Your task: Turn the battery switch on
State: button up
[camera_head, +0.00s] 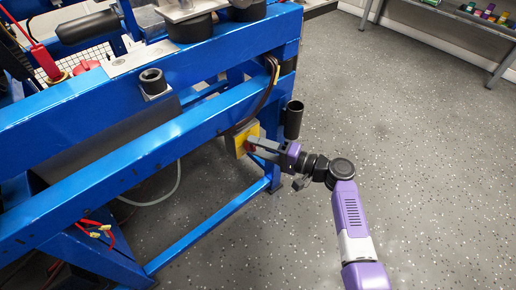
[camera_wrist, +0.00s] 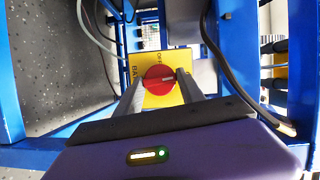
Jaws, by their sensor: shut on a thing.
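The battery switch is a red round knob (camera_wrist: 159,80) on a yellow plate (camera_wrist: 186,60) with dark lettering, mounted on the blue frame. The knob has a pale mark on its face. In the head view the yellow plate (camera_head: 240,137) sits at the frame's corner, with a little red of the knob (camera_head: 252,142) showing. My gripper (camera_wrist: 159,88) is at the knob, with one grey finger on each side of it, shut on it. In the head view my gripper (camera_head: 262,145) reaches the switch from the right. The fingertips' exact contact is partly hidden.
The blue steel frame (camera_head: 160,140) surrounds the switch. A dark cable (camera_wrist: 228,65) runs close to its right in the wrist view. A black tube (camera_head: 293,120) stands beside my gripper. Grey speckled floor (camera_head: 400,130) is clear to the right.

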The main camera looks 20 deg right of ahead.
jog(key=shift+m, duration=0.9)
jog(key=o, duration=1.4)
jog(key=shift+d, duration=0.1)
jog(key=v, duration=0.2)
jog(key=p+v, duration=0.1)
jog(key=v, duration=0.4)
jog(key=shift+s+d+f+p, duration=0.2)
jog(key=shift+s+f+p, duration=0.05)
jog(key=shift+p, duration=0.1)
